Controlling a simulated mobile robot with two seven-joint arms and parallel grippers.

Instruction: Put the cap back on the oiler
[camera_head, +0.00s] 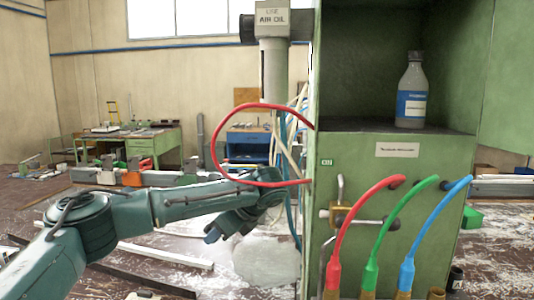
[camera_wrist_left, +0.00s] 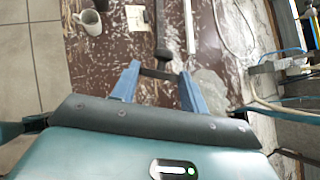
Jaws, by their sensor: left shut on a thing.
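A grey upright unit (camera_head: 274,62) labelled "USE AIR OIL" hangs beside the green cabinet in the head view; it looks like the oiler. My left gripper (camera_head: 213,234) is below it and to its left, apart from it, tilted down over the floor. In the left wrist view, the blue fingers of my left gripper (camera_wrist_left: 159,76) are shut on a small dark piece (camera_wrist_left: 157,73), which spans between the fingertips. It may be the cap, but its shape is unclear. In the head view this piece is hidden. My right gripper is not in view.
The green cabinet (camera_head: 340,230) fills the right side, with a blue-labelled bottle (camera_head: 412,92) on its shelf. A red hose (camera_head: 216,150) loops out left above my gripper. Red, green and blue hoses (camera_head: 408,235) hang in front. A workbench (camera_head: 140,140) stands far back left.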

